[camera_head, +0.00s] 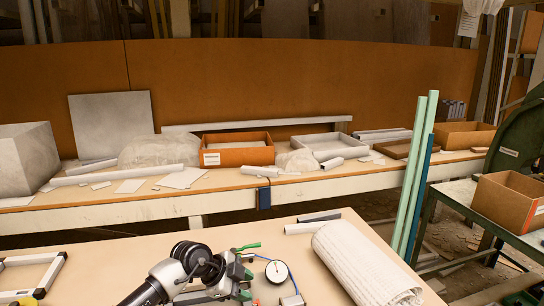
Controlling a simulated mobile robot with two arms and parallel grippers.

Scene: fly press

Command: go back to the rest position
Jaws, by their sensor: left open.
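My left gripper (247,271) is over the near tabletop at the bottom centre, its arm coming in from the lower left. Its green-tipped fingers are spread apart and I see nothing between them. A round white dial gauge (277,272) shows just right of the fingers; I cannot tell whether they touch. My right gripper is not in view.
The near table (130,250) also bears a rolled white cloth (365,265), short bars (305,226) and a light frame (35,272). Green poles (414,175) rise beyond its right side. Behind is a cluttered bench (120,213); right, an orange box (508,201) on a green stand.

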